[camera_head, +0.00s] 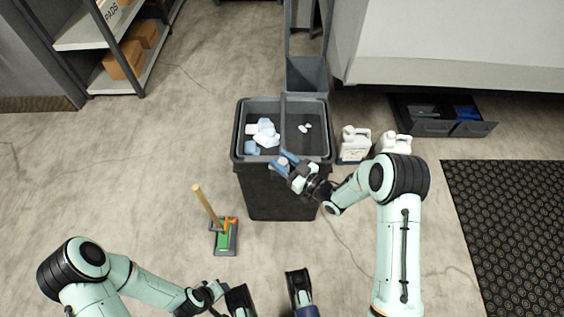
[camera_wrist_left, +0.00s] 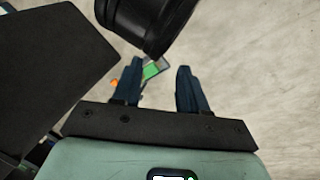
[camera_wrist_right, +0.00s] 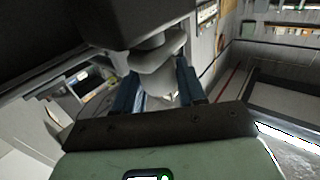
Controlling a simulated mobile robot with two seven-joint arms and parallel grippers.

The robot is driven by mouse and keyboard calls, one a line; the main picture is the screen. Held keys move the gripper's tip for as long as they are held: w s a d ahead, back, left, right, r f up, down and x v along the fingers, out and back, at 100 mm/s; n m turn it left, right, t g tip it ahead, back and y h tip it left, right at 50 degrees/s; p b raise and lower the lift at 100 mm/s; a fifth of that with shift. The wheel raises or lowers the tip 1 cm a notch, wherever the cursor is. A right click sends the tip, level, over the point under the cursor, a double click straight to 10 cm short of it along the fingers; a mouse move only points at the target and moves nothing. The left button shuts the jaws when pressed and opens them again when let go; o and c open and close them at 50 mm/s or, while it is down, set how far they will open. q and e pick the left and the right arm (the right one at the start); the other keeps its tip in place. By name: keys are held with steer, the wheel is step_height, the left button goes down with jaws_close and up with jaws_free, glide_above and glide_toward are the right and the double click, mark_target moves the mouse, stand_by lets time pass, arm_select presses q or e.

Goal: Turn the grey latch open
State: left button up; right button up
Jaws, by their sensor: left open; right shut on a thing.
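A black bin (camera_head: 270,192) with a grey divided top frame (camera_head: 284,98) stands in the middle of the head view. My right gripper (camera_head: 284,163) is at the bin's front rim. Its blue fingers are shut on a small grey part, which I take as the grey latch (camera_wrist_right: 155,62), seen between the fingers in the right wrist view. How far the latch is turned cannot be told, as the fingers cover part of it. My left gripper (camera_wrist_left: 157,80) is open and empty, low at the front left over the floor.
The bin holds crumpled pale pieces (camera_head: 264,133). White jugs (camera_head: 354,143) stand right of it. A green dustpan (camera_head: 225,238) with a wooden handle (camera_head: 206,205) lies front left. Shelving (camera_head: 95,40) is at back left and a black mat (camera_head: 515,220) at right.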

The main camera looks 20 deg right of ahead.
steer(key=shift+n+g+y+b, duration=0.35)
steer(key=shift+n+g+y, duration=0.35)
steer(key=shift+y, duration=0.2)
arm_select(q)
steer(key=shift+w+a+f+t, duration=0.15)
steer(key=shift+w+a+f, duration=0.15)
steer(key=shift+w, duration=0.15)
steer(key=shift+w+a+f+t, duration=0.15)
steer(key=shift+w+f, duration=0.15)
steer(key=shift+w, duration=0.15)
arm_select(e)
steer(key=o, duration=0.9)
steer(key=shift+o, duration=0.2)
arm_select(q)
steer(key=shift+r, duration=0.1)
